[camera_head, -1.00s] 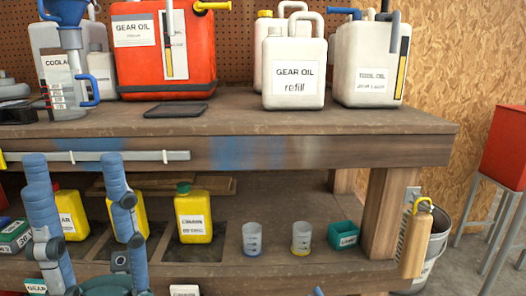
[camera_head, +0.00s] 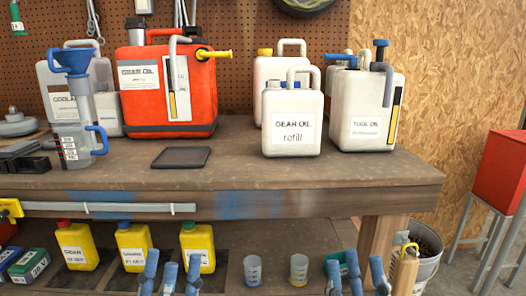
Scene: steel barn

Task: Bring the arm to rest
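My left gripper (camera_head: 172,266) shows at the bottom of the head view, left of centre. Its blue fingers point up, stand apart and hold nothing that I can see. My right gripper (camera_head: 356,268) shows at the bottom right of centre, its blue fingers also up, spread and empty. Both are in front of the bench's lower shelf. The left one partly covers the yellow bottles' lower parts, and the right one partly covers a teal box (camera_head: 337,257). The rest of both arms is below the picture.
The wooden bench (camera_head: 270,178) carries a red gear oil can (camera_head: 140,108), a white refill can (camera_head: 293,112), a tool oil can (camera_head: 365,122), a funnel jug (camera_head: 75,115) and a dark tray (camera_head: 181,158). Two cups (camera_head: 253,271) stand below. A bucket (camera_head: 428,255) stands right.

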